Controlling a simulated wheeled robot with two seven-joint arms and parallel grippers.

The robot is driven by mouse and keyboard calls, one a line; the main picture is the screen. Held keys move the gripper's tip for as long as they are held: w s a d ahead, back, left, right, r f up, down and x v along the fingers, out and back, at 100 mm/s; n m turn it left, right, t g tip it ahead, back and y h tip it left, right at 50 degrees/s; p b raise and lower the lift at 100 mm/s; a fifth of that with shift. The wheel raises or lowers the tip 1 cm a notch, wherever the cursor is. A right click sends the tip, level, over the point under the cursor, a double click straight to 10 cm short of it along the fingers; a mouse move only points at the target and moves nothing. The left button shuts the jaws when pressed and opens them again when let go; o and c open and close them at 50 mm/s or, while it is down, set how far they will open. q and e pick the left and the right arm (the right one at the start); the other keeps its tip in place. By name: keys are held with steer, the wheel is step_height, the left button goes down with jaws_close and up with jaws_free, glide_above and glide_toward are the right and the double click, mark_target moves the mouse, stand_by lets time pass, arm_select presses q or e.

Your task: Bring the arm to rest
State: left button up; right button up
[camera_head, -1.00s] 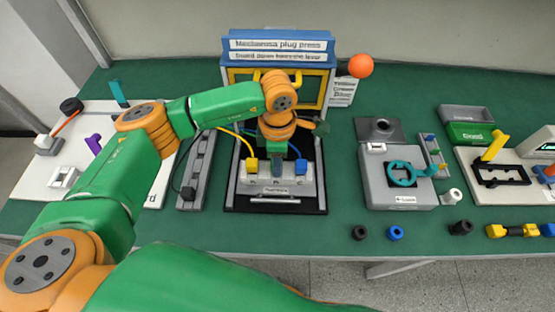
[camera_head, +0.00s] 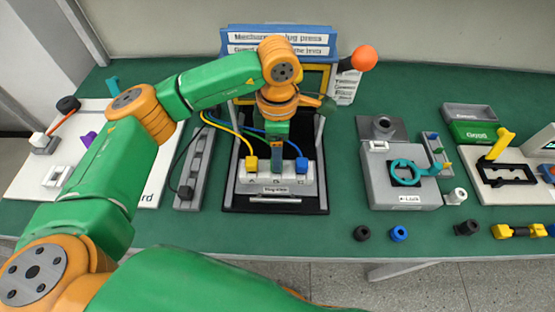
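My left arm comes in from the left and arches over the plug press (camera_head: 233,48). Its gripper (camera_head: 277,158) points down over the middle of the white plug block (camera_head: 303,186), between a yellow plug (camera_head: 251,164) and a blue plug (camera_head: 301,165). The wrist covers part of the press. I cannot tell whether the fingers are open or shut, or whether they touch the middle plug. The press lever shows an orange knob (camera_head: 364,57) on a dark rod at the right of the press. My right gripper is not in view.
A grey fixture with a teal ring handle (camera_head: 407,174) stands right of the press. Dark and blue rings (camera_head: 399,233) lie near the front edge. A white board (camera_head: 150,193) is at left, a grey rail (camera_head: 198,165) beside it. Yellow and blue cables run left of the gripper.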

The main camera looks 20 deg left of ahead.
arm_select(q)
step_height(320, 180, up, 2)
steer(key=shift+r, duration=0.1)
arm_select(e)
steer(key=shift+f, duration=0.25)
